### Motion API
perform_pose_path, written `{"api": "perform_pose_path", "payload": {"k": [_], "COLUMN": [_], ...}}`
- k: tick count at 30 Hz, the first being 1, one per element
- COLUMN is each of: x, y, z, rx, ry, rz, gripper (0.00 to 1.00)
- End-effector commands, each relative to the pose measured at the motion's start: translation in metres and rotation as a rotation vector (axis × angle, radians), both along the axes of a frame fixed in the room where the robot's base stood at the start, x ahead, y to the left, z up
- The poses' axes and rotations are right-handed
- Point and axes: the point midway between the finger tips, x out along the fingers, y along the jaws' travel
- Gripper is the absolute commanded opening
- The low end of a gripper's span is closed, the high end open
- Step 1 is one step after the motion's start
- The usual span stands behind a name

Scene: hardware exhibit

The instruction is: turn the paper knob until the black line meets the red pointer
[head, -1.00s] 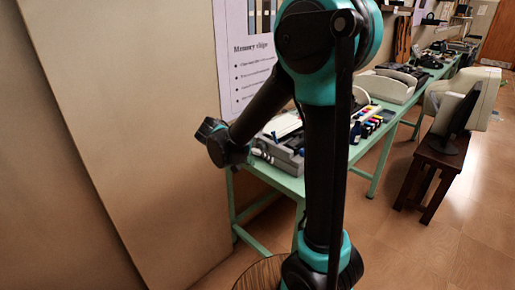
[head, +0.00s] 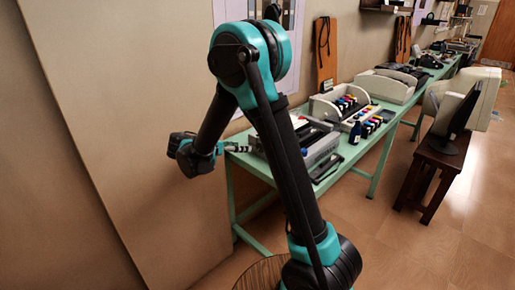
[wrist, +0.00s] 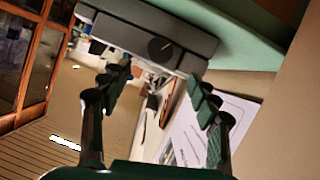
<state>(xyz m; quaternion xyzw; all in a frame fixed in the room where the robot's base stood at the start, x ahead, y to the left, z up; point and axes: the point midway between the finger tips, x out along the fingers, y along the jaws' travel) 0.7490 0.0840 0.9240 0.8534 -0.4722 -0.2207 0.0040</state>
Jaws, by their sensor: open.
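A dark round knob (wrist: 160,49) sits on the end face of a grey machine (wrist: 115,32) in the wrist view. A thin light mark shows on the knob; I cannot make out a black line or a red pointer. My gripper (wrist: 159,82) is open and empty, its two fingers spread, with the knob beyond them and slightly above the middle of the gap. In the head view my gripper (head: 236,148) is at the near end of the green table, pointing at the grey machine (head: 322,149). The knob is hidden there.
The green table (head: 247,163) runs along the wall. A brown stool (head: 437,161) with a dark screen is at right. The floor between is clear.

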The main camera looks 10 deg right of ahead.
Motion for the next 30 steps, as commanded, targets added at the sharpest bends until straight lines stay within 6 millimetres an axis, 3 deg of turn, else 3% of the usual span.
{"api": "perform_pose_path", "payload": {"k": [9,15,29,30], "x": [0.029,0.041,0.046,0.046], "y": [-0.052,-0.073,-0.082,-0.082], "z": [-0.023,-0.034,-0.038,-0.038], "rx": [0.0,0.0,0.0,0.001], "ry": [0.001,0.001,0.002,0.001], "rz": [-0.002,-0.002,0.001,0.001], "gripper": [0.61,0.61,0.61,0.56]}}
